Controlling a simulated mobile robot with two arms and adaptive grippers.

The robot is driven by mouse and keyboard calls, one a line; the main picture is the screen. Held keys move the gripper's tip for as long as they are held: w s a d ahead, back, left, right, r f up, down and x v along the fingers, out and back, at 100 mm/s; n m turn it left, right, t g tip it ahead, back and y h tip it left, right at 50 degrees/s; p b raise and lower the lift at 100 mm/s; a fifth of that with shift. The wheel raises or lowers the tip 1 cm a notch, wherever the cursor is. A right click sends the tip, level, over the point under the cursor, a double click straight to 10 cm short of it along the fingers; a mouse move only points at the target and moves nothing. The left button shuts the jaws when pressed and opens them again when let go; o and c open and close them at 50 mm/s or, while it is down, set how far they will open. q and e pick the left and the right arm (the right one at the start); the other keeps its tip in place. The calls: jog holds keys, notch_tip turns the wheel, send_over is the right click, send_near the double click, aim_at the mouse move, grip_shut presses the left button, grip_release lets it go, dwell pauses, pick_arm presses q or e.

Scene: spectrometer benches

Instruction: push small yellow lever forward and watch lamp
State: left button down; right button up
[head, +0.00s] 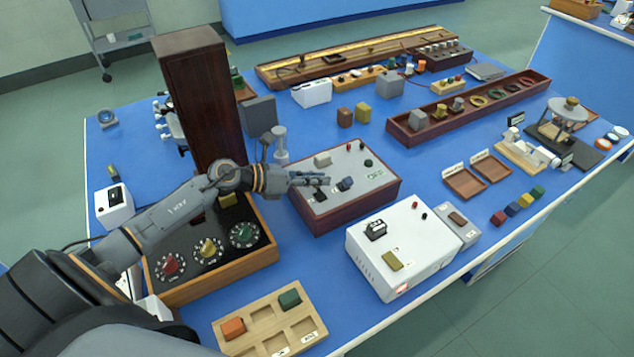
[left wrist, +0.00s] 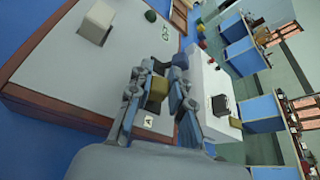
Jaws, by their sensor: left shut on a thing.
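My left gripper (head: 325,181) is over the grey-topped panel box (head: 372,188), low at its top face. In the left wrist view its fingers (left wrist: 156,92) are closed around a small yellow-brown block-shaped lever (left wrist: 157,88). In the head view this lever is hidden by the fingers. A dark blue lever (head: 346,184) stands just right of the fingertips; it also shows in the left wrist view (left wrist: 180,61). A pale block (head: 322,160) is on the panel's far part. I cannot tell which part is the lamp. My right gripper is not in view.
A white box (head: 385,280) with a yellowish rocker (head: 393,260) and a red glow on its front stands nearer. A dial box (head: 208,275) and a tall dark wooden column (head: 200,105) stand left. A wooden tray (head: 262,318) lies in front. Blue tabletop is bare between them.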

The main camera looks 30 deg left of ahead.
pick_arm(q)
jog(key=shift+f, duration=0.1)
dwell(0.3)
jog(key=c, duration=1.2)
grip_release()
jog(key=shift+a, duration=0.1)
jog(key=v, duration=1.2)
